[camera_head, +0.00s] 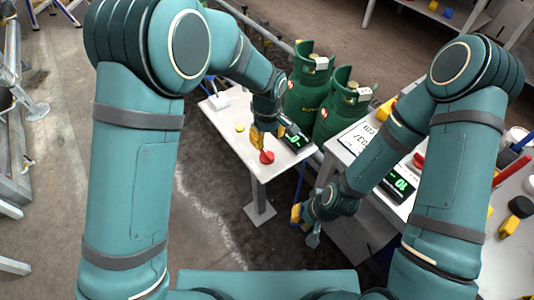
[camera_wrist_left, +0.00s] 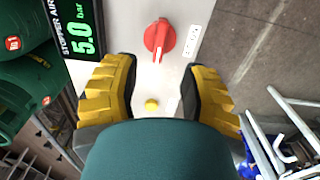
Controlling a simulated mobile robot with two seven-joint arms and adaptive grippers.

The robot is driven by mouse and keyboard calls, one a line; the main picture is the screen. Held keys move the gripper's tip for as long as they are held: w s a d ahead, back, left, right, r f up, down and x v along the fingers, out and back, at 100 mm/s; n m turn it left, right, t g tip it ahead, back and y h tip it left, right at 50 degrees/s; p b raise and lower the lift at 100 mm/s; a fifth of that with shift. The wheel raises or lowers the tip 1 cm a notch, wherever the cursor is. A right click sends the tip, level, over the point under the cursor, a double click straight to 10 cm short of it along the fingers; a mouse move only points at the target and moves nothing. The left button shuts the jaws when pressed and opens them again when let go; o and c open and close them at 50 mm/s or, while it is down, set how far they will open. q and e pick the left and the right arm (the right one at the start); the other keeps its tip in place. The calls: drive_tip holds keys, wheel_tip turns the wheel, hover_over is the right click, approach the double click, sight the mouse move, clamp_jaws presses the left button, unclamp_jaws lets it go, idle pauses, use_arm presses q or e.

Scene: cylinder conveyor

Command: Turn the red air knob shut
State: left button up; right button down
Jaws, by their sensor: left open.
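The red knob (camera_head: 267,157) sits on the pale panel (camera_head: 226,118), right by the fingertips of my left gripper (camera_head: 260,140). In the left wrist view the red knob (camera_wrist_left: 159,39) lies just past the open yellow fingers of my left gripper (camera_wrist_left: 157,75), roughly centred between them and not touched by either. A display (camera_wrist_left: 79,38) left of the knob reads "STOPPER AIR 5.0 bar". My right gripper (camera_head: 298,213) hangs low beside the tables; whether its fingers are open cannot be made out.
A yellow button (camera_wrist_left: 152,105) is on the panel below the knob; it also shows in the head view (camera_head: 240,128). Green gas bottles (camera_head: 308,80) stand behind the panel. A second bench with a display (camera_head: 398,184) is at the right. Bare floor lies left of the panel.

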sight(267, 153)
use_arm(q)
wheel_tip(267, 153, down, 8)
drive_tip(key=shift+r+b, duration=0.1)
drive_tip(key=shift+b, duration=0.55)
clamp_jaws()
